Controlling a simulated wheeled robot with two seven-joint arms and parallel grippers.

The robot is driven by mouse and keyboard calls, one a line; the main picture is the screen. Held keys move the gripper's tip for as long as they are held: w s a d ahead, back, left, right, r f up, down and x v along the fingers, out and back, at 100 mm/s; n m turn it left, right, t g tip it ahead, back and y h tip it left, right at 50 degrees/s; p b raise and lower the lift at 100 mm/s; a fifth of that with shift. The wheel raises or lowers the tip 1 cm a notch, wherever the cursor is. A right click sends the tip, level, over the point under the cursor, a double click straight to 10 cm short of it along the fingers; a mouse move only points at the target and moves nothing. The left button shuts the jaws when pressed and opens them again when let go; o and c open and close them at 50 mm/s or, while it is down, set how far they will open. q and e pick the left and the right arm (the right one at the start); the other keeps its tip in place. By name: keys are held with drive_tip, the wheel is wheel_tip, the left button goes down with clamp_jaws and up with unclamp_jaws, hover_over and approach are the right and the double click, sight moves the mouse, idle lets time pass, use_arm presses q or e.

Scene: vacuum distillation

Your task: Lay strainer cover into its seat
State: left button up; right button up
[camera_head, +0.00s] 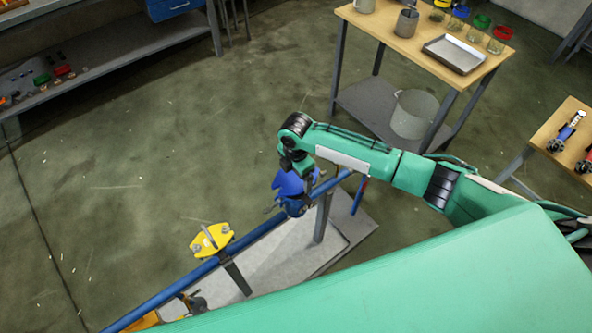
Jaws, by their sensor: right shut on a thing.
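My right gripper (297,170) reaches in from the right and points down over the blue pipe. It is shut on a blue piece that looks like the strainer cover (287,184). The strainer body (294,207), also blue, sits on the pipe right below the cover. The cover is over the body and looks tilted; I cannot tell if they touch. The seat is hidden under the cover and gripper. My left gripper is not in view.
The blue pipe (170,291) runs from lower left to the strainer on posts over a pale base (290,262). A yellow plate (212,240) with bolts stands at the pipe. A wooden table (424,38) with a tray (454,54) stands behind. Floor left is clear.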

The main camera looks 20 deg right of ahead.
sight(296, 178)
drive_tip(key=shift+f+b, duration=0.4)
drive_tip(key=shift+f, duration=0.6)
drive_tip(key=shift+p, duration=1)
idle(1.1)
drive_tip(key=shift+f+b, duration=0.4)
drive_tip(key=shift+f, duration=0.4)
idle(0.4)
drive_tip(key=o, duration=1.5)
drive_tip(key=shift+c, duration=0.2)
drive_tip(key=shift+o, duration=0.2)
drive_tip(key=shift+s, duration=0.1)
drive_tip(key=shift+f, duration=0.1)
wheel_tip(296, 178, up, 14)
drive_tip(key=shift+r+b, duration=0.1)
drive_tip(key=shift+b, duration=1)
